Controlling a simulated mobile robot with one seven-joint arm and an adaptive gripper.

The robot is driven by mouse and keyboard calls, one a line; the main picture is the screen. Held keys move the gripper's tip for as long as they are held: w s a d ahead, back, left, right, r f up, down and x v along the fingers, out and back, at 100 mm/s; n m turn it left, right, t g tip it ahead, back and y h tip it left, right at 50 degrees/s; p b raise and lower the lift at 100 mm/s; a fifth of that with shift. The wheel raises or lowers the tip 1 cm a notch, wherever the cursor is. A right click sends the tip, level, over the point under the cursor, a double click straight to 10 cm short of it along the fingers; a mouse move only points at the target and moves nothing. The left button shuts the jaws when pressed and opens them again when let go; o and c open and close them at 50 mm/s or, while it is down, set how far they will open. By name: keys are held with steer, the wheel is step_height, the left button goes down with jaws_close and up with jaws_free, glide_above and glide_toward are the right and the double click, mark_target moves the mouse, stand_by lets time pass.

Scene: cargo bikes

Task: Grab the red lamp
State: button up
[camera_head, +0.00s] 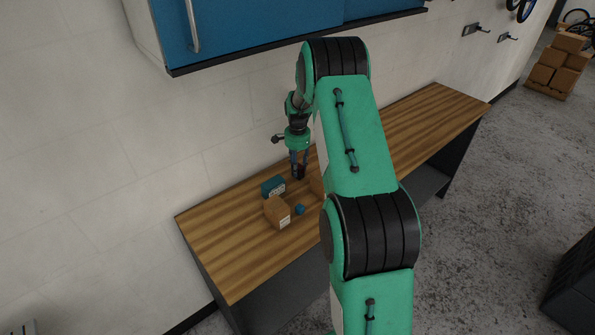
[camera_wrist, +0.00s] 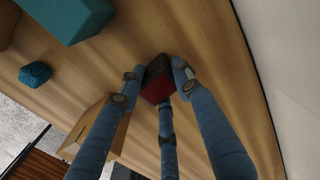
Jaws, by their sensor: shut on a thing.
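The red lamp (camera_wrist: 156,88), a small dark red block with a blackish top part, sits between the blue fingers of my gripper (camera_wrist: 160,80) in the wrist view. The fingers are shut on it, with fingertips on its left and right sides and another finger on its lower side. In the head view my gripper (camera_head: 299,171) points down at the back of the wooden workbench (camera_head: 222,262), with a small dark reddish patch of the lamp at its fingertips. I cannot tell whether the lamp touches the bench top.
A teal box (camera_head: 272,186), a cardboard box (camera_head: 275,213) and a small blue lump (camera_head: 299,210) stand left of and in front of my gripper. Another cardboard box (camera_head: 316,187) is partly hidden by my arm. A blue wall cabinet (camera_head: 260,35) hangs above. The bench's left end is clear.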

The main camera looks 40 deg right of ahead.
steer(key=shift+r, duration=0.1)
step_height(320, 180, up, 10)
steer(key=shift+f+p, duration=0.1)
steer(key=shift+p, duration=0.5)
